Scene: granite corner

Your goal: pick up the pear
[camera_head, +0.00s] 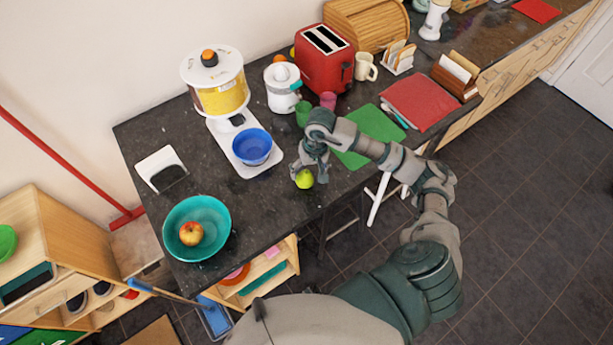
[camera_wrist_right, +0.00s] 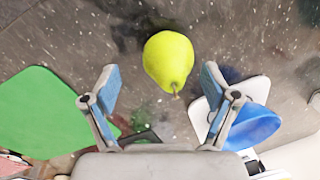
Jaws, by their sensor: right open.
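A yellow-green pear (camera_head: 304,179) lies on the dark granite counter (camera_head: 262,215), close to its front edge. My right gripper (camera_head: 311,170) is above and just behind the pear in the head view. In the right wrist view the pear (camera_wrist_right: 169,58) lies ahead of the fingertips, its stem pointing toward my gripper (camera_wrist_right: 158,80). The fingers are apart with nothing between them, and the pear is a little beyond their tips. My left gripper is not in view.
A teal bowl (camera_head: 172,222) holding an apple (camera_head: 191,233) sits at the left end. A green mat (camera_head: 376,128) lies to the right. A red toaster (camera_head: 324,62) stands behind.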

